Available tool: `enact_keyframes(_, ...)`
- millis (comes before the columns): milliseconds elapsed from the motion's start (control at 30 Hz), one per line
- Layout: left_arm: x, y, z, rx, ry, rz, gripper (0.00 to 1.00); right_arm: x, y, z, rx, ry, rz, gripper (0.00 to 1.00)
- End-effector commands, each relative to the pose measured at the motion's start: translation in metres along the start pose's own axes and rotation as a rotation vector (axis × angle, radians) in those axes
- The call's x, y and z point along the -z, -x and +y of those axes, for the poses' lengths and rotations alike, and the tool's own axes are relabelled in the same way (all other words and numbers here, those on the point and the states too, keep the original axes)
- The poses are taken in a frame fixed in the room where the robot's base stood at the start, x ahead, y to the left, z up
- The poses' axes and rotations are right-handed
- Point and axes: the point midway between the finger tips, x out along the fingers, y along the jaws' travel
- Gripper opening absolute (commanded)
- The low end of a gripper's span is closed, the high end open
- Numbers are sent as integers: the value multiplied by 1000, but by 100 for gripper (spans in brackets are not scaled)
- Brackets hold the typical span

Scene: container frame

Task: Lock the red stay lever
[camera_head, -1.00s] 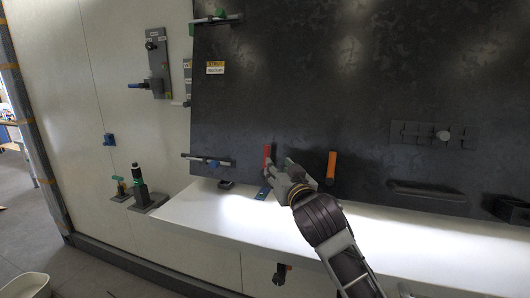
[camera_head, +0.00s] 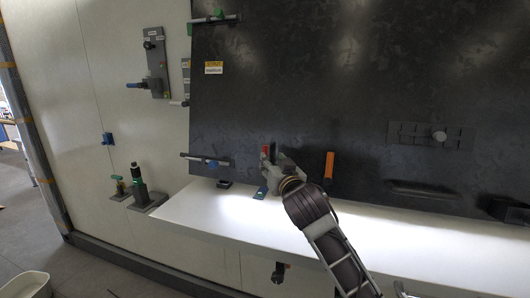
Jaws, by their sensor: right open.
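The red stay lever (camera_head: 265,150) stands upright against the dark panel, just above the white shelf. Only its red upper part shows; my right gripper covers the lower part. My right gripper (camera_head: 268,167) is open, with its fingers at the lever's right side and lower front. I cannot tell whether the fingers touch the lever. A blue base piece (camera_head: 262,192) shows below the gripper on the shelf. My left gripper is not in view.
An orange upright handle (camera_head: 329,166) stands to the right of my gripper. A rod with a blue knob (camera_head: 212,163) and a small black block (camera_head: 224,184) lie to the left. The white shelf (camera_head: 400,242) is mostly clear, with a dark bar handle (camera_head: 425,190) above it.

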Motion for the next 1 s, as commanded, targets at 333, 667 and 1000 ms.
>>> enact_keyframes(333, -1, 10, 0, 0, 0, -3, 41, 1, -33, 0, 0, 1, -1, 41)
enact_keyframes(667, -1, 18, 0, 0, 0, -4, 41, 1, -61, 0, -1, 2, -1, 41)
enact_keyframes(1000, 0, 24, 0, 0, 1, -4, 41, 0, -85, 0, -1, 2, -1, 41)
